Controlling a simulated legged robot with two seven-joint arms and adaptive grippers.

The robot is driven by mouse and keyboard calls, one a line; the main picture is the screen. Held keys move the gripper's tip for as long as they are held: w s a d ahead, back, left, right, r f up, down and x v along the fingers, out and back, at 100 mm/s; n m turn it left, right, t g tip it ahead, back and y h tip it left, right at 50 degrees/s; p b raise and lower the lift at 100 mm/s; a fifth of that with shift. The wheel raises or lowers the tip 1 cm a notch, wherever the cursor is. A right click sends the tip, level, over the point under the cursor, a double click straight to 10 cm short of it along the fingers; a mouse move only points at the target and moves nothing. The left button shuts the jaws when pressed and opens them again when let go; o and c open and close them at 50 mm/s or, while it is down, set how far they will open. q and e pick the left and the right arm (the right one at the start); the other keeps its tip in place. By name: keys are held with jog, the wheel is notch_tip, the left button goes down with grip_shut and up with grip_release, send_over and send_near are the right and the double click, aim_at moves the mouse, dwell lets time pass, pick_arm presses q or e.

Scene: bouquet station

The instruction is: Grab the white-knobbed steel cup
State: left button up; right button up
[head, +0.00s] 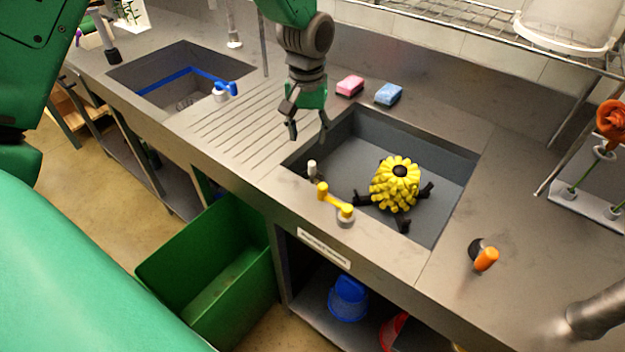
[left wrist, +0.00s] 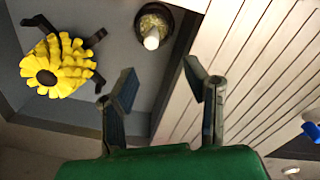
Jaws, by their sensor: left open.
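The white-knobbed steel cup (left wrist: 165,18) shows in the left wrist view as a round dark-rimmed cup with a white knob. It is in the grey sink beside the wall that borders the ribbed drainboard. In the head view its white knob (head: 312,166) shows at the sink's near left corner; most of the cup is hard to make out there. My left gripper (head: 308,132) is open and empty above the drainboard edge of the sink. In the left wrist view the spread fingers (left wrist: 160,75) lie below the cup in the picture, apart from it. My right gripper is not in view.
A yellow flower-like object with black legs (head: 395,184) sits in the same sink (head: 345,150). A yellow-handled fitting (head: 335,200) stands on the front rim. Pink (head: 350,85) and blue (head: 388,94) sponges lie behind.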

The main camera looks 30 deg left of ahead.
aim_at(314, 163)
pick_arm(q)
jog(key=f, duration=0.2)
jog(key=d+f, duration=0.1)
jog(key=f, duration=0.1)
jog(key=shift+w+d+f, duration=0.2)
jog(key=shift+f, duration=0.2)
jog(key=f, duration=0.5)
jog(key=shift+s+a+f, duration=0.25)
jog(key=shift+a, duration=0.05)
jog(key=shift+d+r, duration=0.15)
jog(key=shift+d, duration=0.3)
grip_shut()
